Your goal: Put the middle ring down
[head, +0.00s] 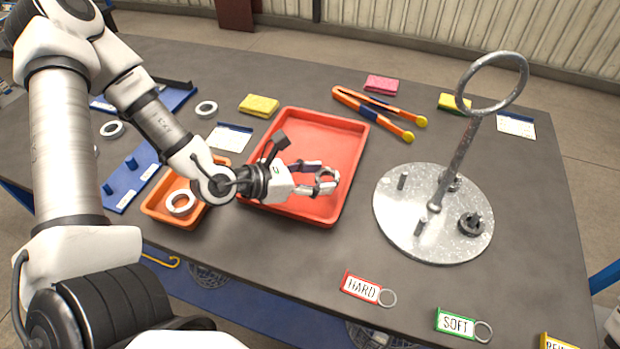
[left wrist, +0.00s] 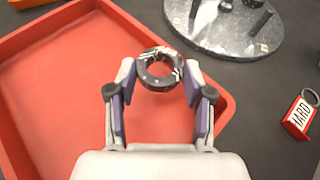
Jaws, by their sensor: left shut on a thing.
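My left gripper (head: 324,182) is shut on a dark, shiny metal ring (left wrist: 159,84), which sits between its two fingertips in the left wrist view. In the head view the gripper and ring are over the right part of the red tray (head: 283,213), which holds nothing else that I can see. In the left wrist view the ring appears near the tray's rim (left wrist: 222,108). I cannot tell how high above the tray it is. My right gripper is not in view.
A round metal stand (head: 395,225) with posts and a tall looped pole (head: 460,160) is to the right. An orange tray (head: 152,212) with a pale ring (head: 181,211) is to the left. HARD (head: 361,288) and SOFT (head: 456,322) tags lie in front. Orange tongs (head: 372,114) lie behind.

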